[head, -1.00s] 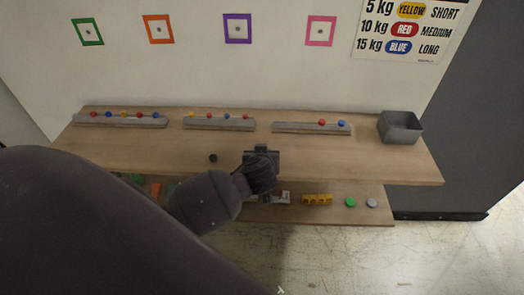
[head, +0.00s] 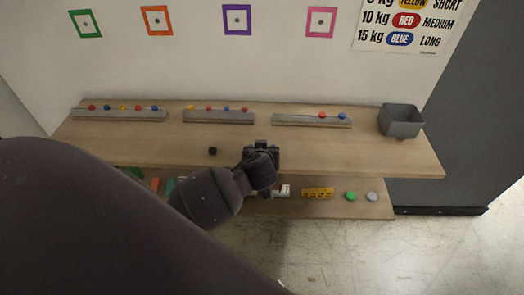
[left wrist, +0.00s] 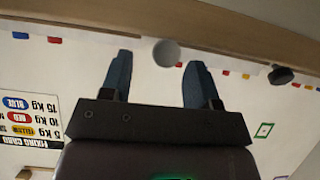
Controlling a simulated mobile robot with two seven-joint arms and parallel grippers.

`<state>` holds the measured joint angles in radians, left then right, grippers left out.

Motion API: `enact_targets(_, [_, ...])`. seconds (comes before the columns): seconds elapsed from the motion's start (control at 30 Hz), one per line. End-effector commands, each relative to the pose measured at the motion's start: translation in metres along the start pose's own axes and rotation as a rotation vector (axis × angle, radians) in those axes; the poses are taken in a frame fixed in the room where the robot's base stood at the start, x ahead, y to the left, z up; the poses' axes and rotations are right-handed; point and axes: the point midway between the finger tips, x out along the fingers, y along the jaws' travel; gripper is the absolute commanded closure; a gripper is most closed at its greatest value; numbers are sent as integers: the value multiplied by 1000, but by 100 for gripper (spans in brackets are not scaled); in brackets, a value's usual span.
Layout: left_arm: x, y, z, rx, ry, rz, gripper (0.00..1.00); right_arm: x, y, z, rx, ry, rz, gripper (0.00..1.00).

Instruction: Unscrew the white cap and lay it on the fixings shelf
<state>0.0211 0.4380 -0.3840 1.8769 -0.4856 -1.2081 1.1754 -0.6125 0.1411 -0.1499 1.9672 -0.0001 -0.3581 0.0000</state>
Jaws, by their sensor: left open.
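The left gripper (left wrist: 160,66) is open, with a clear space on both sides of the cap. Which board is the fixings shelf is not marked; a lower shelf (head: 333,211) holds loose parts. My right gripper is not in view.
A black knob (head: 213,151) is left of my gripper. Grey rails (head: 218,121) with coloured knobs and a grey bin (head: 401,121) stand at the back.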

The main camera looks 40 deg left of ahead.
Motion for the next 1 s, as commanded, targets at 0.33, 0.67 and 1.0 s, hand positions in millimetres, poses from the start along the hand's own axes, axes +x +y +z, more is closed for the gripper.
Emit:
enact_targets(0.33, [-21, 0, 1, -2, -1, 2, 45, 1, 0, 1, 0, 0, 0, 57])
enact_targets(0.67, [-80, 0, 1, -3, -1, 1, 45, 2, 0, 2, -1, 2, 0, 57])
enact_targets(1.0, [-108, 0, 0, -1, -1, 0, 45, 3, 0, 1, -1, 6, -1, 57])
